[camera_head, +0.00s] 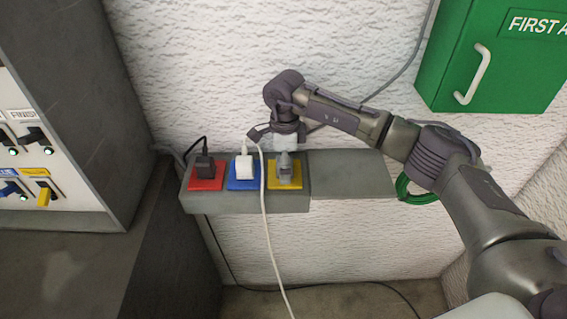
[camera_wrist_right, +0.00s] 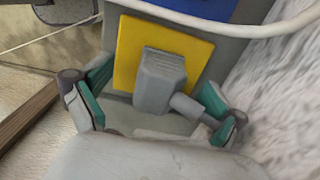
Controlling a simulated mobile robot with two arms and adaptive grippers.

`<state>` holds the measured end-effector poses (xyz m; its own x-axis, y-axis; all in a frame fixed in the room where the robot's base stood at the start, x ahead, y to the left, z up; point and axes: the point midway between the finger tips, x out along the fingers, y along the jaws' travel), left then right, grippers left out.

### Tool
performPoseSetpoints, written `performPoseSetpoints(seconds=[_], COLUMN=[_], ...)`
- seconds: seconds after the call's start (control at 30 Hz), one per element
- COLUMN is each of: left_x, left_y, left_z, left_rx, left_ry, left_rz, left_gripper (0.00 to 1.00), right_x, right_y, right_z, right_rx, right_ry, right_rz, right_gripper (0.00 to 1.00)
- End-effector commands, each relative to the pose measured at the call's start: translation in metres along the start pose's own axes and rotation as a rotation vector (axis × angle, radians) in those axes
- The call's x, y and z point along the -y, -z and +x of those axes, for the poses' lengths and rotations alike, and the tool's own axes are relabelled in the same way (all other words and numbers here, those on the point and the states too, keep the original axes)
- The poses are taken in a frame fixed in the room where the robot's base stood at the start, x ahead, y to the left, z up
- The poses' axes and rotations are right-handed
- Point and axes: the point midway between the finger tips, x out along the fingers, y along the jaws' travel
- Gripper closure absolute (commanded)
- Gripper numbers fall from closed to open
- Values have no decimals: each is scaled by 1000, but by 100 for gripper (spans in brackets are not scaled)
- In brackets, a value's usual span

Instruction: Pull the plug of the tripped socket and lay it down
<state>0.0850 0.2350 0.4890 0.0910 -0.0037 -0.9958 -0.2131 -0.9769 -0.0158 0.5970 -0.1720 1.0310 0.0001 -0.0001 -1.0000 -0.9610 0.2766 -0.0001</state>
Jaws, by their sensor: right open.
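A grey plug (camera_head: 285,168) sits in the yellow socket (camera_head: 271,182), the right one of three on a grey ledge. In the right wrist view the plug (camera_wrist_right: 160,80) stands on the yellow plate (camera_wrist_right: 128,50), its thick cord end pointing to the lower right. My right gripper (camera_head: 286,142) is over the plug from behind. In the wrist view its green-padded fingers are spread, one either side of the plug with gaps. A black plug (camera_head: 205,167) is in the red socket (camera_head: 206,183). A white plug (camera_head: 244,167) is in the blue socket (camera_head: 242,184). My left gripper is out of view.
The bare grey ledge top (camera_head: 350,172) right of the sockets is free. A white cord (camera_head: 264,225) hangs across the ledge front. A green first-aid cabinet (camera_head: 500,75) hangs at upper right.

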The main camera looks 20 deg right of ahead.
Motion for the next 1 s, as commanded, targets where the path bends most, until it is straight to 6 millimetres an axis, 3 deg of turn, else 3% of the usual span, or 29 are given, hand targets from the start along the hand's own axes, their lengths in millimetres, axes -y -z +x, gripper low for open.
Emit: performPoseSetpoints(seconds=[0.5, 1.0], left_x=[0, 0], left_y=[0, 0], left_z=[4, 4], left_rx=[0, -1], left_ry=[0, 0], left_rz=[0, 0], left_gripper=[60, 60], right_x=[0, 0], right_y=[0, 0], right_z=[0, 1], right_rx=[0, 0], right_ry=[0, -1], right_rz=[0, 0], right_gripper=[4, 87])
